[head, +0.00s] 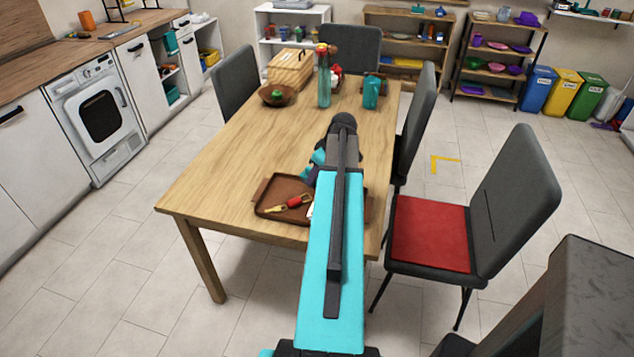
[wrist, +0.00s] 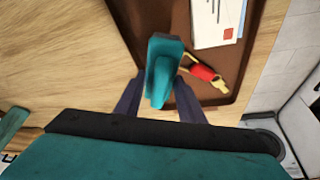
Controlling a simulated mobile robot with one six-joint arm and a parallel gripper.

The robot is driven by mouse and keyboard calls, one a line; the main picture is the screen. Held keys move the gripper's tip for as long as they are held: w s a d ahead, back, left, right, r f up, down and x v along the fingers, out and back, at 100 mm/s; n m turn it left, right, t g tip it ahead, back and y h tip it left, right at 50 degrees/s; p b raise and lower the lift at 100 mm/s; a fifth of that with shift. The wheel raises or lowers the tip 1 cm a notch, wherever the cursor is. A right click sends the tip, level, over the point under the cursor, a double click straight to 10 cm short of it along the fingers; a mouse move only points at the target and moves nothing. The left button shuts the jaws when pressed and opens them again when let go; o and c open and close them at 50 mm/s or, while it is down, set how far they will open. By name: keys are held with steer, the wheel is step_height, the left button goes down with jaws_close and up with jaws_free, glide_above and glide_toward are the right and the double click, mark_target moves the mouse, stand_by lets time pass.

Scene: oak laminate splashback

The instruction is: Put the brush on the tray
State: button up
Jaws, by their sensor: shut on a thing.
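My gripper (wrist: 158,103) is shut on a teal thing, which I take to be the brush (wrist: 163,68), in the wrist view. Its teal body stands between the two dark fingers, and its lower end is hard to make out. The brown tray (wrist: 157,14) lies behind it, and the brush overlaps the tray's edge in the picture. I cannot tell how high the brush is above it. In the head view the tray (head: 272,213) is at the table's near edge, and my arm hides its middle and much of the gripper.
The tray holds a red and yellow item (head: 294,202) and a white envelope (wrist: 217,22). The wooden table (head: 225,165) is bare left of the tray. A red-seated chair (head: 430,235) stands at right.

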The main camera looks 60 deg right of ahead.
steer(key=shift+f, duration=0.1)
steer(key=shift+f+p, duration=0.65)
steer(key=shift+f, duration=1)
steer(key=shift+f, duration=0.15)
steer(key=o, duration=1)
steer(key=shift+r, duration=0.25)
steer(key=shift+b+v, duration=1.1)
steer(key=shift+v, duration=4.85)
steer(key=shift+r, duration=0.15)
